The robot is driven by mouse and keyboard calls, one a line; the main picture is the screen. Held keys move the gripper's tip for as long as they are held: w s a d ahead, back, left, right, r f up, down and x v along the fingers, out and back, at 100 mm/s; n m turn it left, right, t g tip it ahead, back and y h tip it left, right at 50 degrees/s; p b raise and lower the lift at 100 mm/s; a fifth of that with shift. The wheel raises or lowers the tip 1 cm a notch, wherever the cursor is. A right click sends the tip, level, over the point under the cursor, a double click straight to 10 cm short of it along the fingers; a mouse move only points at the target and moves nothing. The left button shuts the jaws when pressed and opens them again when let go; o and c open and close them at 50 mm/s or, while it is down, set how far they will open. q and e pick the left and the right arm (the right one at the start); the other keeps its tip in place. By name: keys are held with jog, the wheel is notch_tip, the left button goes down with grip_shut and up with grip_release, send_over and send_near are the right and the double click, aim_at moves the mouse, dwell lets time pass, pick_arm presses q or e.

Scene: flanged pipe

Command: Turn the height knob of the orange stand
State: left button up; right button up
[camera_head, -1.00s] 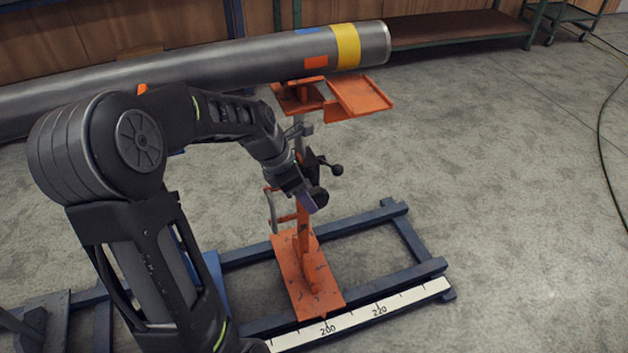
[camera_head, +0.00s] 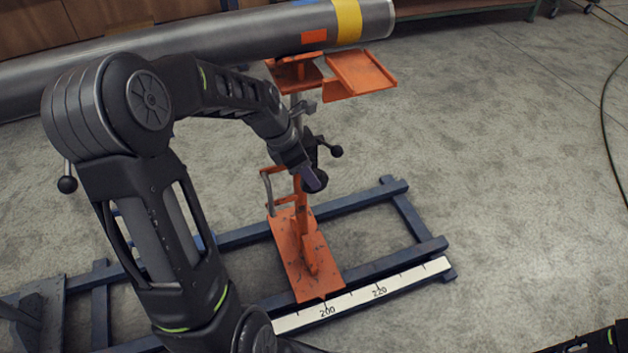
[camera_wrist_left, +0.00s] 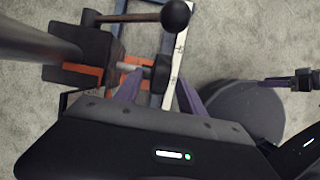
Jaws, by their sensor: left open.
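The orange stand (camera_head: 303,250) stands upright on a blue floor frame, its post rising to an orange bracket under the pipe. A black ball on a lever (camera_head: 336,151) sticks out from the post's dark clamp; the ball also shows in the left wrist view (camera_wrist_left: 175,15). Below it in that view, a dark knob (camera_wrist_left: 161,74) sits on a short shaft. My left gripper (camera_head: 313,181) is beside the post; its purple fingers (camera_wrist_left: 158,96) are open, with the knob just beyond and between them. Contact cannot be told. What looks like my right gripper (camera_wrist_left: 277,83) is far from the stand.
A large grey pipe (camera_head: 220,45) with a yellow band lies above, behind my left arm.

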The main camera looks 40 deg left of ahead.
pick_arm(q)
jog(key=shift+b+x, duration=0.35)
jog(key=shift+x, duration=1.6)
grip_shut()
